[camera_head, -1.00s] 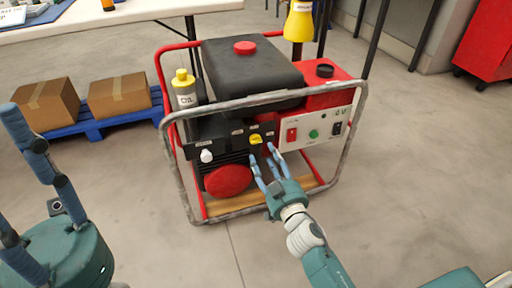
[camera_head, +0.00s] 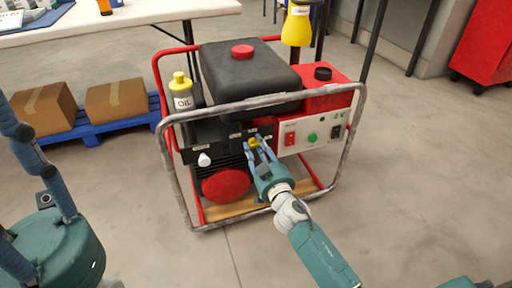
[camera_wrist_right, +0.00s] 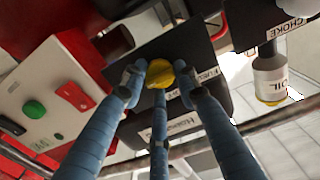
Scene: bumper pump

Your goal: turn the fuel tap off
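The fuel tap is a yellow knob (camera_head: 254,142) on the dark front panel of the generator (camera_head: 250,75); it also shows in the right wrist view (camera_wrist_right: 160,73). My right gripper (camera_head: 257,146) has its blue fingers around the knob. In the right wrist view the fingertips (camera_wrist_right: 160,80) stand close on both sides of the knob, with the third finger below it. Contact is not clear, and the fingers look not closed on it. Part of the label beside the knob is hidden. My left gripper (camera_head: 45,165) is at the left edge, fingers apart and empty.
A grey tube frame (camera_head: 345,150) surrounds the generator. A white choke knob (camera_head: 204,160), a red switch (camera_head: 290,139) and a green button (camera_head: 312,137) are nearby. An oil bottle (camera_head: 182,95) stands left. Boxes (camera_head: 116,102) sit on a blue pallet (camera_head: 90,128).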

